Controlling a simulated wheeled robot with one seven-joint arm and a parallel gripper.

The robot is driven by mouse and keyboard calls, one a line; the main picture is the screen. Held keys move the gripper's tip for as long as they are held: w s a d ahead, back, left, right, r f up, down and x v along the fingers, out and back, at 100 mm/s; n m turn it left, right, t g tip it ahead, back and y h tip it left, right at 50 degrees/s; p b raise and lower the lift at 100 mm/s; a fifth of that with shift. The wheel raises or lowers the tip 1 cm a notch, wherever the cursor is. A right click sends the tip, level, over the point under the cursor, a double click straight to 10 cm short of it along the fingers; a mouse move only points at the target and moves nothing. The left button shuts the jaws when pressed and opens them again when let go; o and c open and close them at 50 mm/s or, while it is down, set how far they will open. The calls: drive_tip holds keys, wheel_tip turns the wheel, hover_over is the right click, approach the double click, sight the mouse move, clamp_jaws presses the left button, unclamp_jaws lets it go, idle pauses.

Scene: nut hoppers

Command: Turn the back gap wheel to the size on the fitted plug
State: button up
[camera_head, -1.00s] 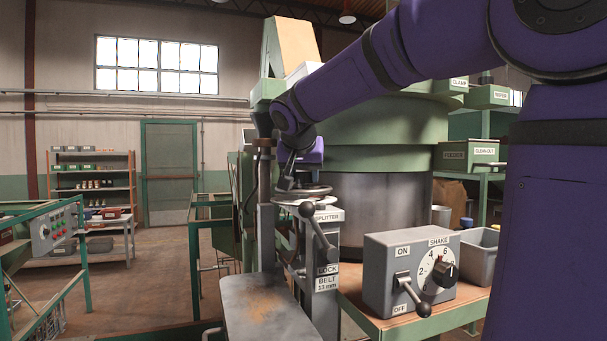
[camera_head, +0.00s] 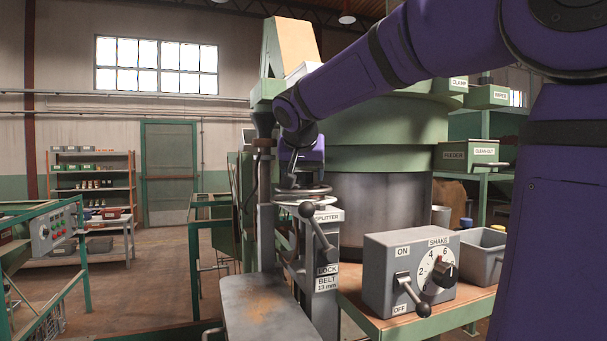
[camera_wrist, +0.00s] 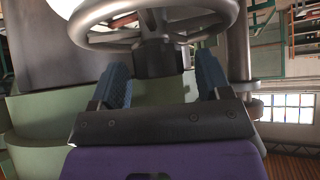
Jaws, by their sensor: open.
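A grey spoked handwheel (camera_head: 320,193) lies flat on top of the splitter post, at the middle of the head view. In the wrist view a handwheel (camera_wrist: 88,38) fills the top, with its round hub (camera_wrist: 160,60) below the rim. My gripper (camera_wrist: 162,78) is open, its two blue-padded fingers spread apart on either side of the hub in the picture. I cannot tell whether they touch it. In the head view my purple wrist is above the wheel and the fingers are hard to make out. I cannot identify the fitted plug or read a size on it.
Below the wheel are a black-knobbed lever (camera_head: 318,230) and labels reading SPLITTER, LOCK and BELT 13 mm. A grey switch box (camera_head: 380,270) stands right of them. A large green-and-grey drum (camera_head: 385,205) is close behind. Open floor lies to the left.

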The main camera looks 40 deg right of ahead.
drive_tip(key=v, duration=1)
drive_tip(key=shift+r, duration=0.1)
drive_tip(key=s+a+f+n+y, duration=0.3)
drive_tip(key=s+a+f+n, duration=0.1)
drive_tip(key=s+f, duration=0.6)
drive_tip(key=s+a+f+n+g+y, duration=0.1)
drive_tip(key=s+a+f+n+y, duration=0.2)
drive_tip(key=s+f, duration=0.7)
wheel_tip(320, 180, down, 3)
drive_tip(key=shift+s+a+f+n+g, duration=0.2)
drive_tip(key=shift+s+a+n+g, duration=0.15)
drive_tip(key=shift+a+n, duration=0.35)
